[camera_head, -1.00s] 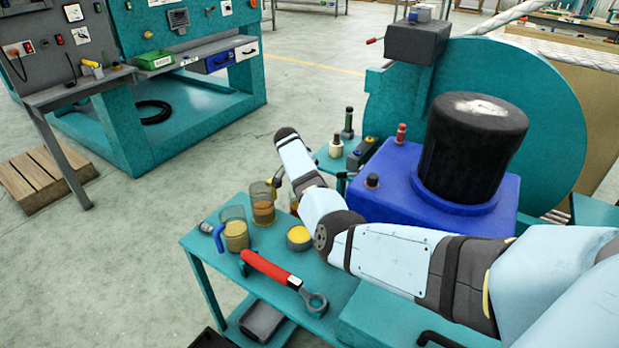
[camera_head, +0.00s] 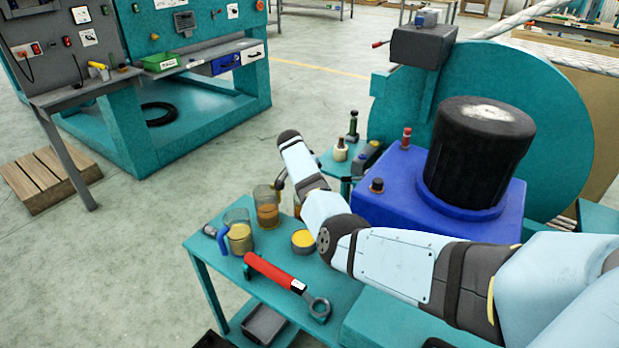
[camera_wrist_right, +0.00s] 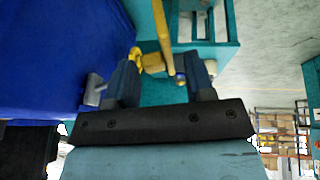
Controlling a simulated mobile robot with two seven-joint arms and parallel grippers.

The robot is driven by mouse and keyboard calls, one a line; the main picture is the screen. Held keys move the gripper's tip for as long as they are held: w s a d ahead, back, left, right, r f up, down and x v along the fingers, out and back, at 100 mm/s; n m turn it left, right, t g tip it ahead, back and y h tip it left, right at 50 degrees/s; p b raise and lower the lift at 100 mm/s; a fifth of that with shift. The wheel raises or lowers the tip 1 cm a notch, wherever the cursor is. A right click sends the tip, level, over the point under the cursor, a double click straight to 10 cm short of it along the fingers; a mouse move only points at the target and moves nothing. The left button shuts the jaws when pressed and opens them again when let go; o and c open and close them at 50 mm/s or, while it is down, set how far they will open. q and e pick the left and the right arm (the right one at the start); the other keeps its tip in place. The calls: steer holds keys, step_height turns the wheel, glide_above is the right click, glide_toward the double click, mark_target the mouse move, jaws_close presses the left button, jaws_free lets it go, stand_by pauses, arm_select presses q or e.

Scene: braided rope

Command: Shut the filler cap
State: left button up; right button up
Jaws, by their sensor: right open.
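A blue housing (camera_head: 365,207) with a large black cylinder (camera_head: 478,155) stands on the right in the head view. A small dark cap (camera_head: 377,185) and a red-topped fitting (camera_head: 406,139) sit on its top. I cannot tell for certain which part is the filler cap. In the right wrist view, a yellow part (camera_wrist_right: 151,62) shows between the fingers of my right gripper (camera_wrist_right: 163,80), beside a blue surface (camera_wrist_right: 60,60). The fingers are apart, and contact with the yellow part cannot be told. My left gripper is not in view.
The teal bench (camera_head: 340,292) carries a red-handled wrench (camera_head: 275,271), a glass of yellowish liquid (camera_head: 239,236), a glass of brown liquid (camera_head: 267,208) and a yellow-filled dish (camera_head: 302,240). A teal disc (camera_head: 565,130) rises behind the housing.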

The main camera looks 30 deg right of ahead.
steer(key=p+v, duration=0.1)
steer(key=v, duration=1.2)
steer(key=shift+a+r+p, duration=0.15)
steer(key=shift+r+p, duration=0.15)
steer(key=shift+p, duration=0.05)
